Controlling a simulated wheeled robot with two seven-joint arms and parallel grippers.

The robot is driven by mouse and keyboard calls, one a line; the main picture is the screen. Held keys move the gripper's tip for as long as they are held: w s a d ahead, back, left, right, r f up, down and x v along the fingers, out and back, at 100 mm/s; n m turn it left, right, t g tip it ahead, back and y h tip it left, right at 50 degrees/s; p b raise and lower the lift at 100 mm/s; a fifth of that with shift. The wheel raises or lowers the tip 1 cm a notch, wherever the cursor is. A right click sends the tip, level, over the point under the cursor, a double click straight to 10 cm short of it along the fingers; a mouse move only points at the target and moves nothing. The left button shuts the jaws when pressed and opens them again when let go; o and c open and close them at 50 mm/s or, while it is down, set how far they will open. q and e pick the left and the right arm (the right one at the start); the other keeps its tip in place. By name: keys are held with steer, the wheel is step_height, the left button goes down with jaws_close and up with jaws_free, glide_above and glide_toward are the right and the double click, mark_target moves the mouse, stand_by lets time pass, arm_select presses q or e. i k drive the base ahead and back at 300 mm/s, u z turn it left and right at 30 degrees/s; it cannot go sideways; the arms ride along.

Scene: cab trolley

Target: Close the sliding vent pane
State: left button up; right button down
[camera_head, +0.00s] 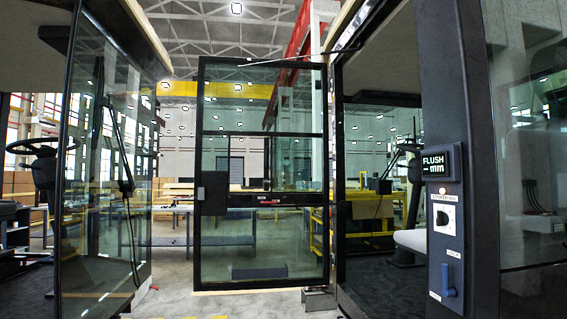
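A black-framed glass door (262,285) stands in the middle of the view, between two cab sides. Its middle band holds a window with dark rails; the vent pane (296,160) appears to be the tinted glass in the right part of this band, with an upright edge near its middle. The left part of the band looks clearer, as if uncovered, though reflections make this hard to tell. Neither of my grippers is in view.
A dark post on the right carries a display (438,163) reading "FLUSH -- mm", a rotary switch (444,215) and a blue lever (449,279) by a "LOCK" label. A glass panel (105,180) stands at left. Workbenches and yellow rails lie behind the door.

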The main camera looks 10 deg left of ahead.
mark_target(286, 165)
steer(key=i, duration=3.35)
steer(key=u, duration=0.1)
